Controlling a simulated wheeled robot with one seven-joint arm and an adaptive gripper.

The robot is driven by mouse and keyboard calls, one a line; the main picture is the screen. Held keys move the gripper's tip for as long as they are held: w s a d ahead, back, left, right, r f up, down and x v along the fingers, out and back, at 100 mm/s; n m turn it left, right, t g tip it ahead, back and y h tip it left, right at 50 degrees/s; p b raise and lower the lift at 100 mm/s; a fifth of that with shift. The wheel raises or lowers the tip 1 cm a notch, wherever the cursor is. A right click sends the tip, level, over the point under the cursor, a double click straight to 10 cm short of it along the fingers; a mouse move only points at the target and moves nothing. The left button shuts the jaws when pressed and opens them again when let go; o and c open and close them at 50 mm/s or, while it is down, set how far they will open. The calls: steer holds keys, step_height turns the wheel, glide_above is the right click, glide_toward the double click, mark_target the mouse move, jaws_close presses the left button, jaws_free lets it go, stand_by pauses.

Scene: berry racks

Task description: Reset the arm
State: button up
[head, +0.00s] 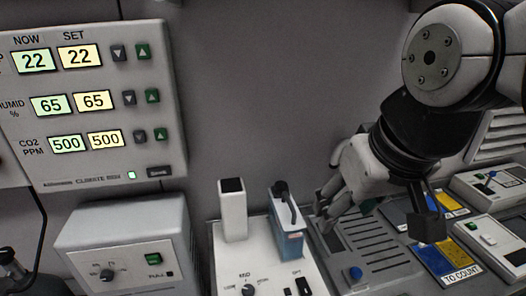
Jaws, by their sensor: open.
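My arm comes in from the top right of the head view and bends down to my gripper (378,222). My gripper is open, with its two dark fingers spread apart and nothing seen between them. It hangs above the benchtop devices at the right, over a grey slotted unit (372,238) with a blue knob. The right finger is in front of the blue and yellow mats (447,262), one marked "TO COUNT". Whether the fingers touch anything below cannot be told.
A climate panel (95,100) on the left wall shows 22, 65 and 500 in both columns. A grey box (125,240) stands below it. A white device (270,262) with a white post and a blue block is left of my gripper. Switch boxes (495,240) stand at the right.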

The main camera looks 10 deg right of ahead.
steer(key=shift+s+f, duration=0.35)
steer(key=shift+s, duration=0.25)
steer(key=shift+s+f, duration=0.35)
steer(key=shift+s, duration=0.2)
stand_by(1.0)
